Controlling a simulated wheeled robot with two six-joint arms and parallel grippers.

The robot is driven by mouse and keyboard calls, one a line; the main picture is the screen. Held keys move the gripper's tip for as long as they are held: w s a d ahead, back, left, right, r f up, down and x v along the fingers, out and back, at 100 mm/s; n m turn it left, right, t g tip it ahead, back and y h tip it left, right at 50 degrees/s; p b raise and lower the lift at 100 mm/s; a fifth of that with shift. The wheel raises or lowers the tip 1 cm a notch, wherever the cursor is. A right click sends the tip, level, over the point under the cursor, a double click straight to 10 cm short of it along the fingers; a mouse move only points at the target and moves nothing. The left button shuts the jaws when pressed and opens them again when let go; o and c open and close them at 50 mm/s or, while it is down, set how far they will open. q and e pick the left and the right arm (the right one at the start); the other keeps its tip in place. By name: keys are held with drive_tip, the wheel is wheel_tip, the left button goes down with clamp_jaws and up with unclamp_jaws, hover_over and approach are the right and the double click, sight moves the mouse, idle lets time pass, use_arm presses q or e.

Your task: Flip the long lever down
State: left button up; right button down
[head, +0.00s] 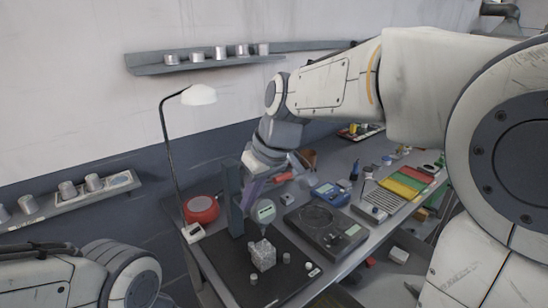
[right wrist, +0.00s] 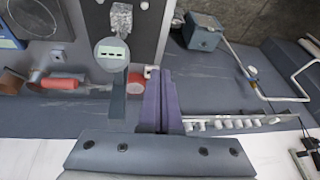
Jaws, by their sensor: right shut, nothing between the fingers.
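The gauge stand has a dark upright column (head: 232,200) and a round gauge with a small display (head: 265,211); the gauge also shows in the right wrist view (right wrist: 112,54). A long lever with a red grip (head: 284,178) sticks out to the right of the column, about level; its red grip (right wrist: 60,82) and thin rod show at left in the right wrist view. My right gripper (head: 250,194) is shut and empty, close beside the column; its purple fingers (right wrist: 158,75) point past the column. I cannot tell whether they touch it. My left gripper is out of view.
A grey block (head: 262,256) stands under the gauge on a black mat (head: 252,292). A red round object (head: 201,209) and a lamp (head: 199,95) stand left of the column. A flat scale (head: 326,231) and blue meter (head: 330,194) stand to the right.

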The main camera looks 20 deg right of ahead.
drive_tip(key=w+d+r+t, duration=0.1)
drive_tip(key=w+d+r, duration=0.3)
drive_tip(key=d, duration=0.3)
drive_tip(key=w+d+r+m+t+p, duration=0.1)
drive_tip(key=w+d+r+t, duration=0.1)
drive_tip(key=w+d+r, duration=0.2)
drive_tip(key=d+r, duration=0.2)
drive_tip(key=d, duration=0.1)
drive_tip(key=shift+w+d+h, duration=0.2)
drive_tip(key=shift+w+h, duration=0.1)
drive_tip(key=shift+w, duration=0.1)
drive_tip(key=p, duration=0.2)
hover_over(286, 178)
drive_tip(key=f, duration=0.8)
drive_tip(key=shift+w+a+f, duration=0.1)
drive_tip(key=shift+w+a, duration=0.15)
drive_tip(key=shift+w, duration=0.05)
drive_tip(key=f, duration=0.2)
drive_tip(key=shift+s+d+f+p, duration=0.15)
drive_tip(key=shift+s+f+p, duration=0.05)
drive_tip(key=shift+f+p, duration=0.15)
drive_tip(key=shift+s+f, duration=0.1)
drive_tip(key=shift+f, duration=0.6)
